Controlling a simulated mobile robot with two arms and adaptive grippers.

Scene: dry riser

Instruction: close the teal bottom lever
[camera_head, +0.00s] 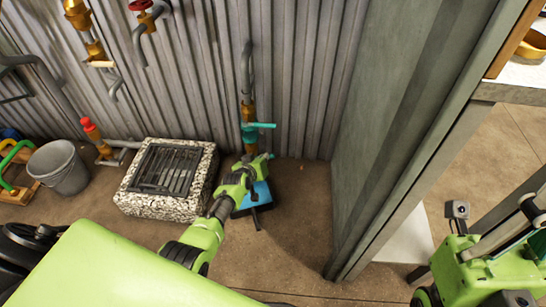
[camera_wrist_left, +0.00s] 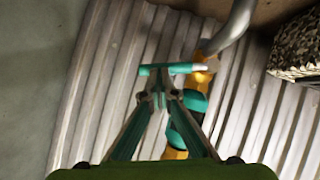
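The teal lever (camera_head: 260,125) is a short bar lying crosswise on the brass and teal valve (camera_head: 248,138) low on the riser pipe by the corrugated wall. In the left wrist view the lever (camera_wrist_left: 170,69) lies just beyond my fingertips, with a pale end to the right. The valve's teal body (camera_wrist_left: 192,102) is partly behind a finger. My left gripper (camera_head: 262,160) is just below and in front of the lever. Its fingers (camera_wrist_left: 159,97) converge, tips close together, and nothing shows clearly gripped. My right arm is at the lower right; its fingers cannot be made out.
A stone-sided box with a grate (camera_head: 205,175) stands left of the riser. A grey bucket (camera_head: 60,168) and a red-capped pipe (camera_head: 88,125) are farther left. A grey wall panel (camera_head: 400,110) stands to the right.

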